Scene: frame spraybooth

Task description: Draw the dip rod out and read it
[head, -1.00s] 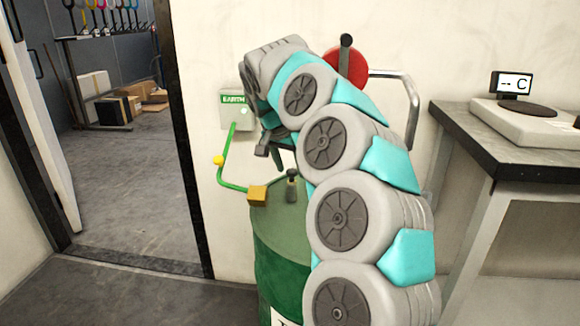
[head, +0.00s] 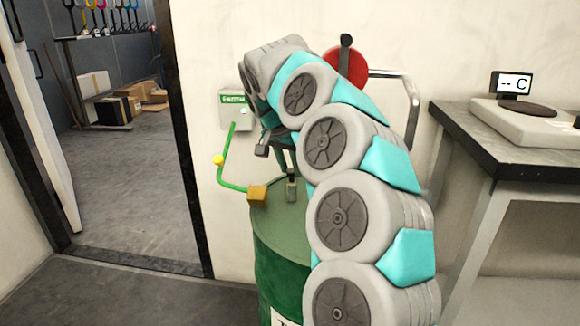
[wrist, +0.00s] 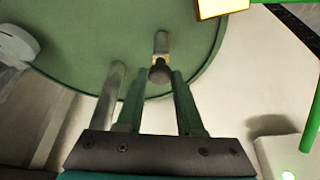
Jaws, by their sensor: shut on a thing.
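The dip rod (head: 291,187) stands upright as a short grey piece with a dark top on the green drum (head: 275,262). In the wrist view, the rod (wrist: 161,44) shows a grey shaft, a brassy band and a dark round knob close to the camera. My gripper (wrist: 158,76) has its two green fingers either side of the knob and is shut on it. No marks on the rod can be read.
A yellow clamp (head: 257,196) sits at the drum's rim, with a green cable (head: 222,178) up to the EARTH box (head: 235,108) on the wall. A red disc (head: 346,67) is behind my arm. A bench (head: 470,130) with a scale-like device (head: 530,120) stands right; an open doorway lies left.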

